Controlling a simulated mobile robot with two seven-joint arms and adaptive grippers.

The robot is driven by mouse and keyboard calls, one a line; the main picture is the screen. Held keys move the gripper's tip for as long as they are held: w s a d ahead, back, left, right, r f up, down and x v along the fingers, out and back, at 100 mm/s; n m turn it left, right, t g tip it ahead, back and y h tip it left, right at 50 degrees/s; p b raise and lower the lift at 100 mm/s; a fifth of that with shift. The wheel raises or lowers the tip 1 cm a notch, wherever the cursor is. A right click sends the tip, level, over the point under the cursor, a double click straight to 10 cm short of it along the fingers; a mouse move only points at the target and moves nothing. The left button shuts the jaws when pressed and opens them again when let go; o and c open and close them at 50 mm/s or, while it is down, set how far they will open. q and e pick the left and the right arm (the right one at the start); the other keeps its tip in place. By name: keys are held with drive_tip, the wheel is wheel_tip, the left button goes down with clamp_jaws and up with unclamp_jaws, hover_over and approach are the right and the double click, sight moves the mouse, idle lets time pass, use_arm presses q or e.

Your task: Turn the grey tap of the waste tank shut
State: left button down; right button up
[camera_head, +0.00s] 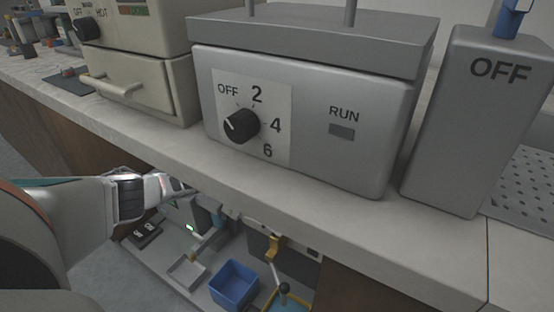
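My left arm comes in from the left, and my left gripper (180,188) reaches below the front edge of the counter. Its fingertips are small and partly hidden, so I cannot tell whether they are open or shut. Just right of it, under the counter, are small grey fittings (230,214). I cannot make out for sure which of these is the grey tap or the waste tank. Contact between the gripper and the fittings cannot be judged. My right gripper is not in view.
On the counter (330,215) stand a grey machine (375,135) with a black dial (241,126), a beige drawer unit (140,88) and a grey OFF box (470,125). Below are a blue bin (234,284), a small tray (187,272) and a yellow fitting (275,243).

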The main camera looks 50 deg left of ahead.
use_arm(q)
drive_tip(key=c, duration=2.1)
unclamp_jaws()
drive_tip(key=shift+d, duration=0.1)
drive_tip(key=shift+c, duration=0.2)
drive_tip(key=v, duration=1.2)
